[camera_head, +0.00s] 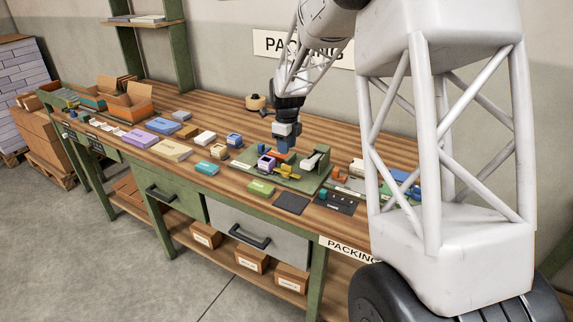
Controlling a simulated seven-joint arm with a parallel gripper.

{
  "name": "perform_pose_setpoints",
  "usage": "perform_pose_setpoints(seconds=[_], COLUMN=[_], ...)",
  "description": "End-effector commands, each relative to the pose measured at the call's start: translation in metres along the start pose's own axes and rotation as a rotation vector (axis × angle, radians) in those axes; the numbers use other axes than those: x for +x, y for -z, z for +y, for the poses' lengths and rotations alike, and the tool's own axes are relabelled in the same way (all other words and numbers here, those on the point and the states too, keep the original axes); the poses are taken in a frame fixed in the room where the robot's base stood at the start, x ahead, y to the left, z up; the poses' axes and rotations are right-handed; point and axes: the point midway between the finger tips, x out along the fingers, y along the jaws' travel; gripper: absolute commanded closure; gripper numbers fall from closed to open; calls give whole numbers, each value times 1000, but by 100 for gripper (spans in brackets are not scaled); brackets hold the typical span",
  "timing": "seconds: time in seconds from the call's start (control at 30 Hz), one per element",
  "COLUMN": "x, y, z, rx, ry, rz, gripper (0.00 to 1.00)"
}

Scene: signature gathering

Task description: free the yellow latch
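A small yellow latch (289,171) sits on a green board (258,178) on the packing bench. A purple block (266,163) is left of the latch, and a pale block with a dark top (317,157) is at its right. My gripper (284,144) points down over the back part of the board, above and behind the latch and apart from it in the picture. Its fingertips are very small here and overlap orange and blue parts, so I cannot tell whether it is open or shut, or touching anything.
Several small coloured boxes lie along the bench to the left. A dark pad (291,203) and a black panel (336,203) lie at the front edge. A tape roll (256,102) is at the back. My white column hides the bench's right part.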

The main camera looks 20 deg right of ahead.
Motion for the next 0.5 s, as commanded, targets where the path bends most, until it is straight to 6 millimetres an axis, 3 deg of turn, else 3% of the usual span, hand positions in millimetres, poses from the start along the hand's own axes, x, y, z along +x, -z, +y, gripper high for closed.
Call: perform_pose_setpoints(seconds=[0.27, 0.5], x=[1, 16], y=[0, 0], z=[0, 0], rx=[-1, -2], ry=[0, -2], rz=[0, 1], gripper=[62, 62])
